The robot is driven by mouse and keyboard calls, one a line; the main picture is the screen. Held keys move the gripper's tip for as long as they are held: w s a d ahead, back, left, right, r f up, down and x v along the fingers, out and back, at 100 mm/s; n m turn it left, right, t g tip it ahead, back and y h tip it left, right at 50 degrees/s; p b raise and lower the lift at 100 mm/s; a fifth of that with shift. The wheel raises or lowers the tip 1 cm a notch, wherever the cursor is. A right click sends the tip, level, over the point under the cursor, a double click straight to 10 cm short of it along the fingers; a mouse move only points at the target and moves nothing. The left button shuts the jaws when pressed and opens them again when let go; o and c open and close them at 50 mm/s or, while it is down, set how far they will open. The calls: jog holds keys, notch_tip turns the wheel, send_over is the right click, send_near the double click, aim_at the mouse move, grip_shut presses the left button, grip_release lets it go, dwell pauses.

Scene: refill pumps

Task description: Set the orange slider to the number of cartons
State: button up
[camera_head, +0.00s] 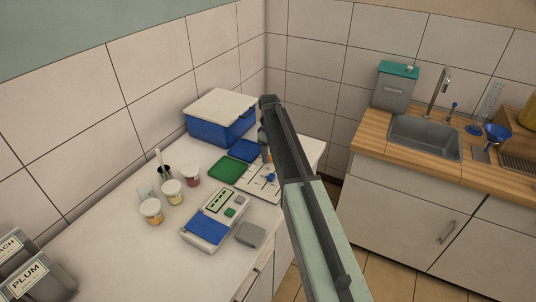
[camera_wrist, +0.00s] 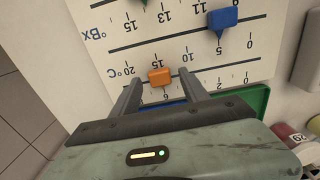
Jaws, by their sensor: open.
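The orange slider (camera_wrist: 160,77) sits on the lowest line of a white scale board (camera_wrist: 75,12), close to the printed 6 of a scale that runs down to 0. The board's print is upside down in the wrist view. My gripper (camera_wrist: 160,74) is open, with one finger on each side of the orange slider; I cannot tell whether they touch it. In the head view the board (camera_head: 258,192) lies on the white counter, partly hidden by my arm. I cannot make out any cartons for certain.
A blue slider (camera_wrist: 222,18) sits near 5 on another line. Around the board are a green tray (camera_head: 225,169), a blue tray (camera_head: 246,150), a blue box (camera_head: 222,126), a device (camera_head: 207,231) and lidded cups (camera_head: 152,212). A sink (camera_head: 428,137) is at right.

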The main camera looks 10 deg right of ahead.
notch_tip(320, 180, up, 7)
jog(key=p, duration=0.6)
jog(key=shift+r, duration=0.15)
jog(key=shift+a+f, duration=0.3)
jog(key=shift+f, duration=0.1)
jog(key=shift+m, duration=0.6)
jog(key=s+a, duration=0.1)
jog(key=s, duration=0.4)
jog(key=s+f+b, duration=0.1)
jog(key=s, duration=0.4)
jog(key=s+a, duration=0.1)
jog(key=s, duration=0.4)
jog(key=shift+s+a+f+b, duration=0.2)
jog(key=shift+a+b, duration=0.1)
jog(key=shift+b, duration=0.1)
jog(key=s+m, duration=0.8)
jog(key=s, duration=0.7)
jog(key=shift+s+a+f+m, duration=0.15)
jog(key=shift+s+a+m, duration=0.05)
jog(key=shift+a+m, duration=0.15)
